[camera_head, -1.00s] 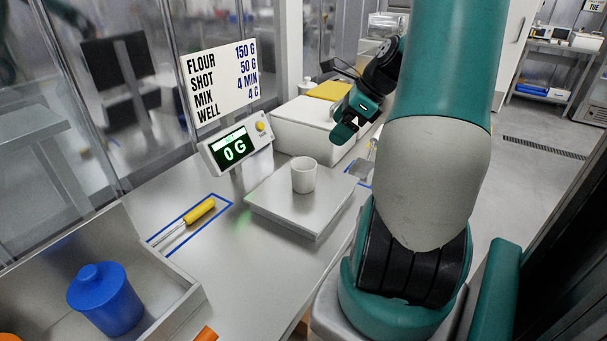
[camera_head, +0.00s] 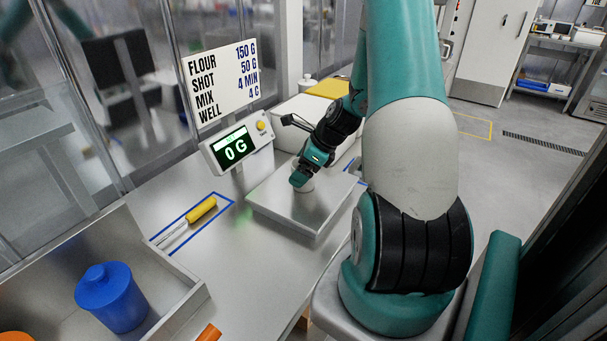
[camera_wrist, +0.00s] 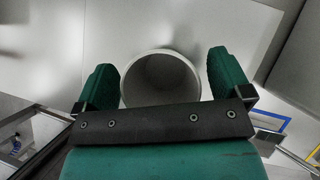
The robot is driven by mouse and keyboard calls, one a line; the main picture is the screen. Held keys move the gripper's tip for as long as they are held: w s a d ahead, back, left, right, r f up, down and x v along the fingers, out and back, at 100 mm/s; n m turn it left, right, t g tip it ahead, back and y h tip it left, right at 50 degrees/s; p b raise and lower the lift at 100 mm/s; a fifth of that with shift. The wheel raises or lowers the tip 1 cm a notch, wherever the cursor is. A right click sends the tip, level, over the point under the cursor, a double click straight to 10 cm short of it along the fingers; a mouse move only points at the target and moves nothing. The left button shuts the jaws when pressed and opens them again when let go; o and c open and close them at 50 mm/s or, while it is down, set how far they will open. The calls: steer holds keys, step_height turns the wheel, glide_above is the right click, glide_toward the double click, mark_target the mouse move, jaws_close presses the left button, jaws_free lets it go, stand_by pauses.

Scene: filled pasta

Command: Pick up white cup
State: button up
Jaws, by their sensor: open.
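The white cup (camera_wrist: 160,80) stands upright on the metal scale plate (camera_head: 277,203). In the wrist view its round rim and empty-looking inside lie between the two green fingers of my gripper (camera_wrist: 161,85). In the head view my gripper (camera_head: 300,180) is low over the plate and hides most of the cup (camera_head: 307,186); only a small white part shows.
The scale display (camera_head: 236,149) reads 0 G behind the plate. A white box (camera_head: 300,115) stands behind my gripper. A yellow-handled tool (camera_head: 201,209) lies inside a blue outline. A blue lidded container (camera_head: 112,300) sits in a metal tray at front left.

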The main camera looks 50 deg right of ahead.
steer(key=shift+w+a+f, duration=0.1)
steer(key=shift+w+f, duration=0.1)
steer(key=shift+f, duration=0.15)
steer(key=c, duration=1.1)
steer(key=shift+o, duration=0.2)
steer(key=shift+r, duration=0.1)
